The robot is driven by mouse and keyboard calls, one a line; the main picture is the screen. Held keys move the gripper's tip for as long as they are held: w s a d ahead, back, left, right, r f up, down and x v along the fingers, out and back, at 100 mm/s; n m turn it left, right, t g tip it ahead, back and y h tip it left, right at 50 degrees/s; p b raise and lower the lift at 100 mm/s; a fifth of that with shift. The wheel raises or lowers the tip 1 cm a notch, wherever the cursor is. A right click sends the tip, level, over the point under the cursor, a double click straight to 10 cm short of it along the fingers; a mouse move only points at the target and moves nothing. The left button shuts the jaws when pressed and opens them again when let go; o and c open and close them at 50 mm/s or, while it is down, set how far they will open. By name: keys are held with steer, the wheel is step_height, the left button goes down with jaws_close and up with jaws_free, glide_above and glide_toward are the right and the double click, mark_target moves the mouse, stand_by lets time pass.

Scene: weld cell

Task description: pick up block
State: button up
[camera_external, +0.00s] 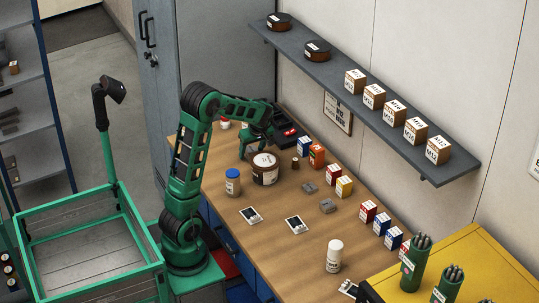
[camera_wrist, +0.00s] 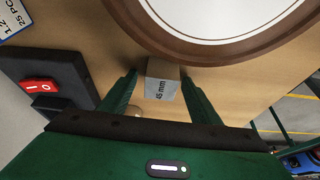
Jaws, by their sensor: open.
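A small grey block (camera_wrist: 161,88) marked "45 mm" sits on the wooden bench in the wrist view. My gripper (camera_wrist: 160,76) is open, with one finger on each side of the block, close to its sides; I cannot tell whether either finger touches it. In the external view my gripper (camera_external: 255,146) is low over the far end of the bench, behind a round brown tin (camera_external: 265,169). I cannot make out this block there. Two other grey blocks, one of them (camera_external: 327,206) nearer the middle, lie on the bench.
The brown tin's rim (camera_wrist: 225,48) is just beyond the block in the wrist view. A black box with a red switch (camera_wrist: 40,85) is at left. A blue-lidded jar (camera_external: 233,182), small cartons (camera_external: 343,186) and a white bottle (camera_external: 334,256) stand on the bench. A shelf (camera_external: 330,73) overhangs it.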

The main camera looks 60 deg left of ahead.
mark_target(252, 148)
steer(key=c, duration=1.3)
steer(key=shift+r, duration=0.1)
step_height(252, 148, up, 4)
steer(key=shift+r, duration=0.2)
steer(key=s+a+r, duration=0.6)
steer(key=s+a, duration=0.1)
steer(key=s, duration=0.1)
steer(key=shift+s+a+r, duration=0.25)
steer(key=shift+s+a, duration=0.1)
